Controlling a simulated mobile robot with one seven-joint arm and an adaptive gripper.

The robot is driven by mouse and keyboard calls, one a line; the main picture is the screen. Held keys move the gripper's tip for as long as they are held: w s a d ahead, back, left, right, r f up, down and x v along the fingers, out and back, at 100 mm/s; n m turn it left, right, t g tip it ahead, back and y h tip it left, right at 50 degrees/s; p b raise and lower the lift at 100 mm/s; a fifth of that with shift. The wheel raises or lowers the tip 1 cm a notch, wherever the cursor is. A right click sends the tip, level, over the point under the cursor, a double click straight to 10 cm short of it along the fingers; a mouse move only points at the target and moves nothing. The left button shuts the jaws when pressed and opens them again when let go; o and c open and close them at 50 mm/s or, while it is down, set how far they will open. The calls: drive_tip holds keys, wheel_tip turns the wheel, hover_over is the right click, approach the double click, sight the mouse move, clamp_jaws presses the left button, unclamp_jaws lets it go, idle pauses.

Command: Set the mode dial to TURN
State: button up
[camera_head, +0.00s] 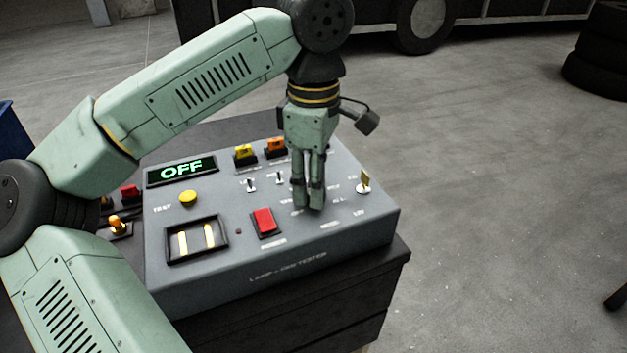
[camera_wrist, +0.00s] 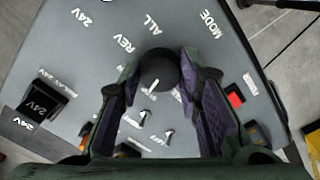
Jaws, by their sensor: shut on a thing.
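The mode dial is a round black knob with a white pointer mark, and it shows in the wrist view (camera_wrist: 158,68). My gripper (camera_wrist: 160,62) has one finger on each side of the dial and is shut on it. The pointer mark faces the bottom of the wrist view, slightly left. REV and ALL are readable beyond the dial, with MODE at the upper right; I cannot read a TURN label. In the head view, my gripper (camera_head: 309,204) points down at the panel and hides the dial. The green display (camera_head: 182,170) reads OFF.
The grey tester box (camera_head: 215,275) stands on a dark cabinet (camera_head: 350,310). A red rocker (camera_head: 264,222) is close left of my gripper, small toggles (camera_head: 251,185) lie behind, and another lever (camera_head: 364,182) is to the right. A yellow button (camera_head: 188,198) is farther left.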

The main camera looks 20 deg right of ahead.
drive_tip(key=m, duration=0.4)
drive_tip(key=shift+m, duration=2.1)
drive_tip(key=o, duration=1.1)
drive_tip(key=shift+o, duration=0.2)
drive_tip(key=shift+r, duration=0.1)
wheel_tip(320, 180, up, 12)
